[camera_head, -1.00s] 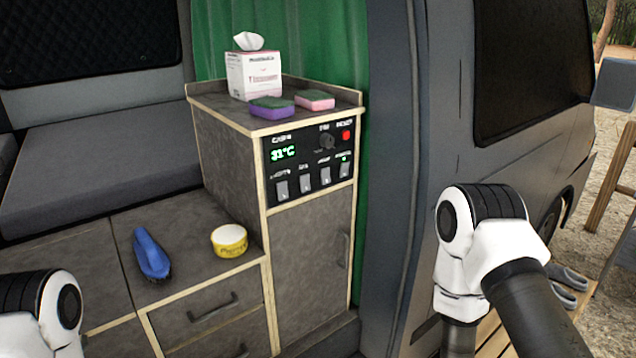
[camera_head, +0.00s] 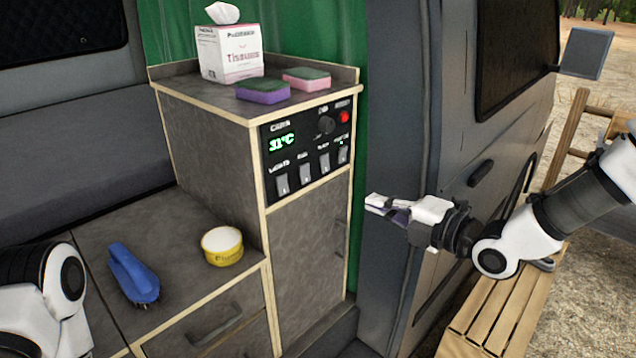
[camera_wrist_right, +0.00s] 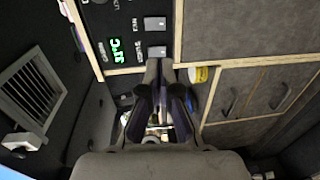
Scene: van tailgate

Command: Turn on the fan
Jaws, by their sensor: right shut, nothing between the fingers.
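The black control panel (camera_head: 307,148) is set in the front of a grey cabinet. It has a green temperature display, a knob (camera_head: 326,125), a red button and a row of rocker switches. The second switch from the left (camera_head: 305,175) seems to be labelled FAN; in the right wrist view the fan switch (camera_wrist_right: 155,23) is at the top. The panel's other lower switch there (camera_wrist_right: 157,51) is the lights one. My right gripper (camera_head: 372,203) is shut and empty, right of the cabinet and below the panel, apart from it. It also shows in the right wrist view (camera_wrist_right: 165,92). My left gripper is out of view.
A tissue box (camera_head: 230,52) and two sponges (camera_head: 263,92) stand on the cabinet top. A blue brush (camera_head: 133,272) and a yellow tub (camera_head: 222,247) lie on the lower counter. The van's door pillar (camera_head: 390,120) is behind my gripper. A vent (camera_wrist_right: 33,90) shows in the right wrist view.

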